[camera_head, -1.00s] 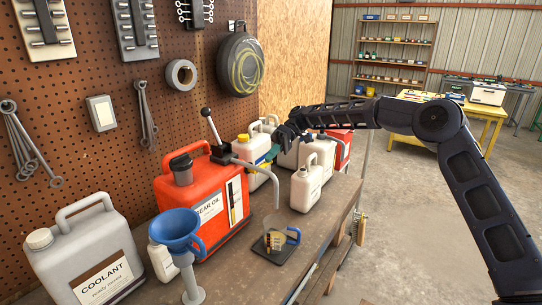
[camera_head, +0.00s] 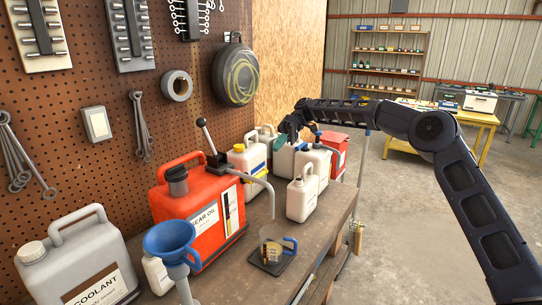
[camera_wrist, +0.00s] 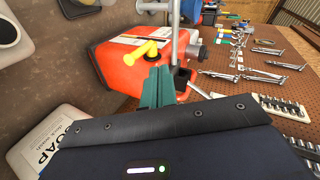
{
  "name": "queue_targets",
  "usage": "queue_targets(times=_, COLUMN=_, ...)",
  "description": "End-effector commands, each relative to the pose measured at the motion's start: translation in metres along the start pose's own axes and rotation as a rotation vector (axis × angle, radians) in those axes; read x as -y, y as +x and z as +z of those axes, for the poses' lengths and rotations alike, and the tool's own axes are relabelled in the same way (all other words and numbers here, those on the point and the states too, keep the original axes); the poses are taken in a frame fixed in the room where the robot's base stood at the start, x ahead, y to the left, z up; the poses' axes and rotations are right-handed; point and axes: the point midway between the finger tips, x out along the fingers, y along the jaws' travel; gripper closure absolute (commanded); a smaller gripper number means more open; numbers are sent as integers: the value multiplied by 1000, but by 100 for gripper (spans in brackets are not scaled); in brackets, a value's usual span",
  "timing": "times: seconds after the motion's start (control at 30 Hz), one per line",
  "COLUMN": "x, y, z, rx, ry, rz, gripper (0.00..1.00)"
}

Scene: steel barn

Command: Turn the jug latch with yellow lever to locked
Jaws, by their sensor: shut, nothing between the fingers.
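The yellow lever (camera_wrist: 139,52) sticks out from the red jug (camera_wrist: 122,72) in the wrist view, just up and left of my fingertips. In the head view I take the red gear oil jug (camera_head: 206,220) to be the same jug; its lever cannot be made out there. My gripper (camera_wrist: 158,72) has teal fingers, shut and empty, pointing at the jug near the lever's base. Whether they touch it is not clear. In the head view my gripper (camera_head: 283,142) is above the white jugs, right of the red jug.
A metal spout (camera_head: 262,182) and a black-knobbed pump handle (camera_head: 207,137) rise from the red jug. White jugs (camera_head: 302,198) crowd the bench below my arm. A cup with a blue handle (camera_head: 270,246), a blue funnel (camera_head: 173,237) and a coolant jug (camera_head: 75,262) stand nearer.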

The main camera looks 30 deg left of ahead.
Motion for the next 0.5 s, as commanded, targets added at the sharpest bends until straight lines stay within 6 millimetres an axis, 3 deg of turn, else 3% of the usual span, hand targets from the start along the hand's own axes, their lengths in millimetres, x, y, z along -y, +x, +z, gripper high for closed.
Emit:
queue_targets(times=0.2, x=-3, y=-28, z=0, rx=-1, ry=1, rz=0, gripper=100)
queue_targets(times=0.5, x=-4, y=-37, z=1, rx=0, ry=1, rz=1, gripper=100)
